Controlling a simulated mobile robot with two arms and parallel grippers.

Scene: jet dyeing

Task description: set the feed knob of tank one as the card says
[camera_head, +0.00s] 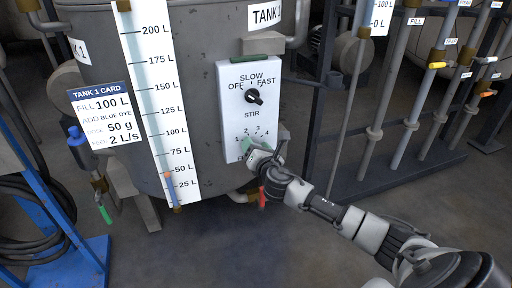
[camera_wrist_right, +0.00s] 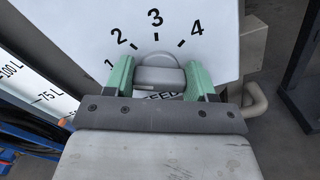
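The tank one card (camera_head: 103,115) hangs on the tank's left side and reads fill 100 L, add blue dye, 50 g, feed 2 L/s. The white panel (camera_head: 233,118) has a black stir knob (camera_head: 254,97) above and a feed dial marked 1 to 4 below. My right gripper (camera_head: 250,146) is at the feed dial and hides the knob in the head view. In the right wrist view the grey feed knob (camera_wrist_right: 160,78) fills the space between the green fingers of my right gripper (camera_wrist_right: 160,80). Its pointer direction cannot be made out. My left gripper is not in view.
A white level scale (camera_head: 157,105) runs down the tank (camera_head: 205,60) left of the panel. A blue frame (camera_head: 75,262) with coiled black hose stands at the left. Pipes with coloured valve handles (camera_head: 437,66) stand at the right. The floor in front is clear.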

